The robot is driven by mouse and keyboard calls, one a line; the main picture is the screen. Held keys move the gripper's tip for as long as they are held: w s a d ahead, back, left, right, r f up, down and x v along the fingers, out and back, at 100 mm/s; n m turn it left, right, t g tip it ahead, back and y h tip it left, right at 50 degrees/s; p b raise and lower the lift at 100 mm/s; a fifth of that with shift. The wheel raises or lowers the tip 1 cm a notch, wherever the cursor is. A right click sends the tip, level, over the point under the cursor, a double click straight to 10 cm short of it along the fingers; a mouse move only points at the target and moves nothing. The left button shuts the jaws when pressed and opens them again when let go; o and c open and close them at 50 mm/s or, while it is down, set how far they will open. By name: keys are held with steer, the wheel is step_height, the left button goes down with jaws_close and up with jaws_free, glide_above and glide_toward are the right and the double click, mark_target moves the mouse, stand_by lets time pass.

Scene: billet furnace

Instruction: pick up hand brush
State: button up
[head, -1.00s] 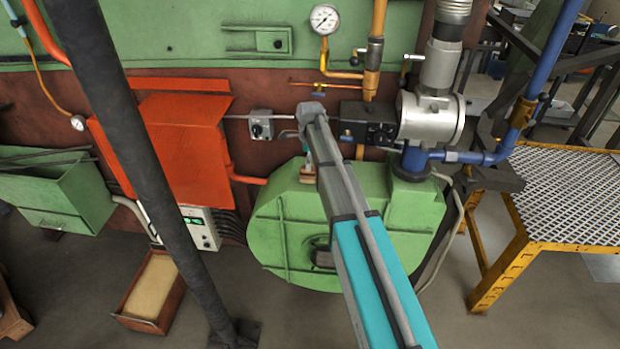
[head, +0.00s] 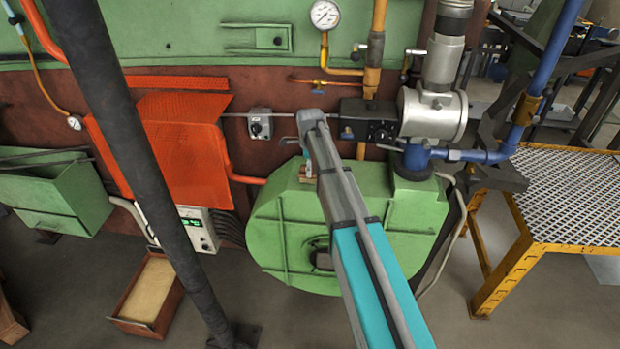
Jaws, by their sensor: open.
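A small brown, wood-coloured piece (head: 307,170) shows on top of the green blower housing (head: 275,215), just left of my arm. It may be the hand brush, but it is small and partly covered, so I cannot be sure. My arm reaches up from the lower right across the front of the housing. Its grey wrist end is above and close to the brown piece. My gripper's fingers are hidden behind the wrist and arm, so I cannot see their distance from the piece.
A dark post (head: 150,170) stands at left. An orange cabinet (head: 185,150), a grey switch box (head: 260,124) and a silver valve body (head: 432,114) surround the housing. A yellow-framed grating platform (head: 570,195) is at right. A sand-filled box (head: 148,295) lies on the floor.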

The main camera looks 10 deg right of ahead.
steer(key=shift+f+b, duration=0.85)
steer(key=shift+f, duration=0.25)
steer(key=shift+c, duration=0.3)
steer(key=c, duration=1.1)
